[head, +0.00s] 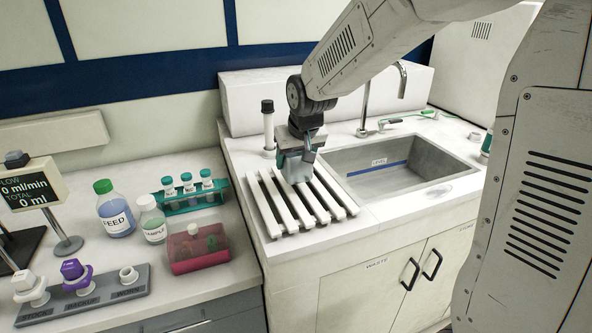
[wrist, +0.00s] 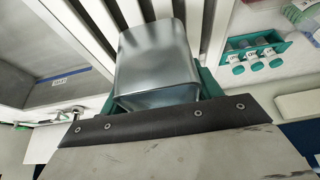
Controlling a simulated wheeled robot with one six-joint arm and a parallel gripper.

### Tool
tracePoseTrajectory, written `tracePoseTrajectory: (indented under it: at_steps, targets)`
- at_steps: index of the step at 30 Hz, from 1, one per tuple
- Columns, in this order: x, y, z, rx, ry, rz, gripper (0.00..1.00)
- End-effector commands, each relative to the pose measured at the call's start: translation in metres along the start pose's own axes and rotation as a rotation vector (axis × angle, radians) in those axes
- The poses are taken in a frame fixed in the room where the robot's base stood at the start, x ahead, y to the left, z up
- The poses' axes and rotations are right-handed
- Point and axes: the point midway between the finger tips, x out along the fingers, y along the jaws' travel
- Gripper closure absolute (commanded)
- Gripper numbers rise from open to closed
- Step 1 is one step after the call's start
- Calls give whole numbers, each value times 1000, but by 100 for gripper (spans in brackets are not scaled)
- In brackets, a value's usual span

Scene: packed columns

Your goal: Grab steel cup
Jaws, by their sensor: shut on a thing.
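The steel cup (head: 296,170) is a shiny grey metal vessel over the white slatted rack (head: 278,213) left of the sink. My gripper (head: 302,152) is above it, pointing down, and is shut on it. In the wrist view the steel cup (wrist: 158,62) fills the middle, its near end between the jaws. The fingers are mostly hidden behind the cup and the gripper's dark edge. I cannot tell whether the cup's base touches the slats.
The sink (head: 405,165) with its faucet (head: 366,110) lies right of the rack. A white cylinder with a black cap (head: 268,125) stands close behind my gripper. A teal tube rack (head: 190,203), FEED bottle (head: 115,215) and red box (head: 197,250) stand on the left counter.

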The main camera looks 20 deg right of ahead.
Motion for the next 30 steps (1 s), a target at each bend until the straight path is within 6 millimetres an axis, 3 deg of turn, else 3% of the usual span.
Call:
tracePoseTrajectory:
  at_steps: [6, 18, 19, 20, 21, 30]
  targets:
    - [29, 1, 14, 0, -1, 0, 79]
    - [34, 1, 17, 0, -1, 0, 79]
    - [34, 1, 17, 0, -2, 0, 28]
    - [34, 1, 17, 0, -2, 0, 20]
    - [34, 1, 17, 0, -2, 0, 15]
    - [32, 1, 16, 0, 0, 0, 15]
